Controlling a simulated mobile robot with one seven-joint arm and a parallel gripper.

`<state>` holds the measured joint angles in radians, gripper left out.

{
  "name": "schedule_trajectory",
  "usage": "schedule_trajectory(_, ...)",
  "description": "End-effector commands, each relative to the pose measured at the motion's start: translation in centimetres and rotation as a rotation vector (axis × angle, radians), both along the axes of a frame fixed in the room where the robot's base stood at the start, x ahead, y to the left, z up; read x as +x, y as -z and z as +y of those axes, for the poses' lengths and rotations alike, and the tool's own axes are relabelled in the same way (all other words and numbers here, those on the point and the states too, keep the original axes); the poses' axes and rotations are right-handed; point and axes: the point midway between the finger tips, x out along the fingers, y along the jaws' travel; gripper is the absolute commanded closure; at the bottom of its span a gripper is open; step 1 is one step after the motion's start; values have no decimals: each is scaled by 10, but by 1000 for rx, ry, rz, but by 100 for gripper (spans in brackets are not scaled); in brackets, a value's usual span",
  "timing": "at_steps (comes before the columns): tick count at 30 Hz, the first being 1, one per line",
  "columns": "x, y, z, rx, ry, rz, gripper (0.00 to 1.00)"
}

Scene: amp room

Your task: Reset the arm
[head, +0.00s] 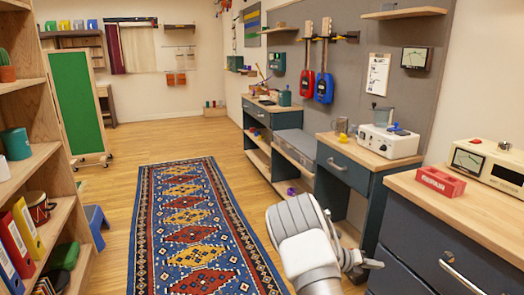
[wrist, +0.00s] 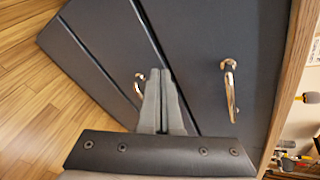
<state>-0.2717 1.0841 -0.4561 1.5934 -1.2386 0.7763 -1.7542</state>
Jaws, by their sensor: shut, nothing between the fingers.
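My gripper (wrist: 162,72) is shut and empty in the wrist view, its two grey fingers pressed together. It points at the dark drawer fronts (wrist: 195,50) of a cabinet. One metal handle (wrist: 139,86) shows just left of the fingertips, and another handle (wrist: 230,90) is to their right. I cannot tell how near the fingers are to the drawers. In the head view, my white and grey arm rises at the bottom, right of the rug (head: 190,225), beside the drawer cabinet (head: 425,235). The fingers are not clear there.
A red block (head: 440,182) and a cream meter box (head: 487,166) stand on the near worktop at right. A white device (head: 388,141) sits on the bench beyond. A shelf with binders (head: 22,238) lines the left. The rug between them is clear.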

Motion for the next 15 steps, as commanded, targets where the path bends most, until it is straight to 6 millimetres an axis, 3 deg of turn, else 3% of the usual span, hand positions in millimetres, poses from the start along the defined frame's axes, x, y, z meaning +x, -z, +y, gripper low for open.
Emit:
schedule_trajectory(3, -17, -35, 5, 119, 154, -191, 100)
schedule_trajectory(15, -85, -126, 42, 476, 673, -758, 100)
